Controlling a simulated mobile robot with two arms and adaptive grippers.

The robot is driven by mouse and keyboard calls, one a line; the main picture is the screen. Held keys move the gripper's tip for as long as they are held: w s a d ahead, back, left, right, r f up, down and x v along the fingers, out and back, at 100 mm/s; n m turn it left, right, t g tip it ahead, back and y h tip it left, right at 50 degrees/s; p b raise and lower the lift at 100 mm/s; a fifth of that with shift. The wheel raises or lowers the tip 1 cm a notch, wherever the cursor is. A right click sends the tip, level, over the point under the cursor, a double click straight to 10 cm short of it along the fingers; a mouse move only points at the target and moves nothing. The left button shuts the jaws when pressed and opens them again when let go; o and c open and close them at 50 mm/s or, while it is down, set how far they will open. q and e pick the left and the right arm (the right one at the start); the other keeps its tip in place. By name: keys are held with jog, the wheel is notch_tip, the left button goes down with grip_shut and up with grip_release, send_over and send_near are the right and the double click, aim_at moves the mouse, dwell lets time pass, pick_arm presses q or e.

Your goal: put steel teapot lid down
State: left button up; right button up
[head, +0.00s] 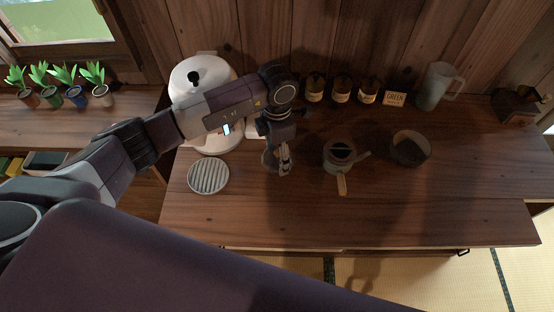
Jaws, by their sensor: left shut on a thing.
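My left gripper (284,160) points down over the wooden counter, left of the teapot. It is shut on a small round greyish thing, seemingly the steel teapot lid (269,160), mostly hidden behind the fingers. I cannot tell whether the lid touches the counter. The teapot (331,159) stands upright to the right of the gripper, apart from it. Its top looks dark, its side handle points toward me and its spout points right. My right gripper is not in view.
A round slatted tray (208,176) lies left of the gripper. A dark bowl (424,148) is right of the teapot. Several brown jars (341,89) and a glass pitcher (437,88) line the back. The counter's front strip is clear.

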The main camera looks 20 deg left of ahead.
aim_at(277, 163)
pick_arm(q)
notch_tip(277, 163, down, 3)
jog(key=shift+s+f+p, duration=0.1)
jog(key=shift+f+p, duration=0.1)
jog(key=shift+p, duration=0.25)
jog(key=shift+f, duration=0.55)
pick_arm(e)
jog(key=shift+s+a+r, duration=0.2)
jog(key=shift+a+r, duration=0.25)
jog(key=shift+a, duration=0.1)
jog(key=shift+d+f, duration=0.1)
pick_arm(q)
jog(key=shift+f+b, duration=0.2)
jog(key=shift+b, duration=0.1)
jog(key=o, duration=1.1)
jog(key=shift+r, duration=0.1)
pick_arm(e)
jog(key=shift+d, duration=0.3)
pick_arm(q)
jog(key=shift+r, duration=0.15)
